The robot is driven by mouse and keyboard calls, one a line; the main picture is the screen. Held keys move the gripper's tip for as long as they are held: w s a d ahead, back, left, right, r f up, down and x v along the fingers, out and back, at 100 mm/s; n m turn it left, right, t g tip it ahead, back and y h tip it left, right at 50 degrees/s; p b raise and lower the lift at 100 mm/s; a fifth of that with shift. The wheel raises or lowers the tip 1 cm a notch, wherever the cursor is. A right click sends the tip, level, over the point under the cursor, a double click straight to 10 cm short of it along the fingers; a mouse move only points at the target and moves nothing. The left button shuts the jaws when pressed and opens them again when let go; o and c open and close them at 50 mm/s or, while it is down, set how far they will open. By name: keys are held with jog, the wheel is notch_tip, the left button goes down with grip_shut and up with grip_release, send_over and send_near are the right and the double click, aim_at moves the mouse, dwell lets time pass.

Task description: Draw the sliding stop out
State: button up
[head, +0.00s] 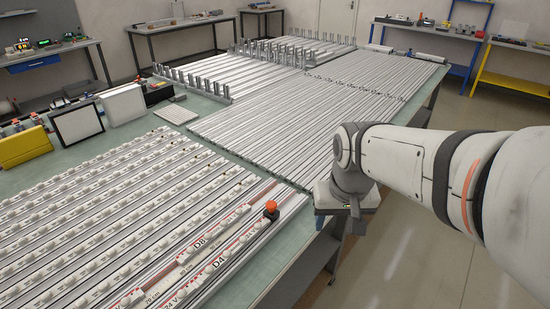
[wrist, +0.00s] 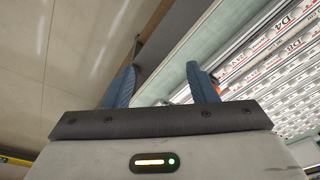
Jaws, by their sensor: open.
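A small dark piece with an orange-red knob (head: 270,209) stands on the near rails, by the D4 label. It is the only thing here that looks like the sliding stop, but I cannot be sure. My gripper (wrist: 161,82) shows in the wrist view with its two blue fingers wide apart and nothing between them. In the head view my arm's end hangs by the table's right edge, to the right of the knob and apart from it. The fingers are not clear in that view.
Labelled rails with white parts (head: 110,205) cover the near table, and bare rails (head: 300,120) lie beyond. Upright posts (head: 190,82) stand further back. A white-faced panel (head: 76,124) and a yellow box (head: 24,146) stand at left. Open floor (head: 415,255) lies right of the table.

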jog(key=w+a+g+p, duration=0.1)
jog(key=w+a, duration=0.5)
jog(key=w, duration=0.5)
jog(key=n+g+p, duration=0.1)
jog(key=p, duration=0.1)
send_near(271, 204)
jog(key=shift+s+d+f, duration=0.15)
jog(key=shift+f, duration=0.35)
notch_tip(271, 204, down, 7)
jog(key=shift+f+p, duration=0.25)
jog(key=shift+p, duration=0.05)
jog(key=shift+c, duration=0.3)
grip_shut()
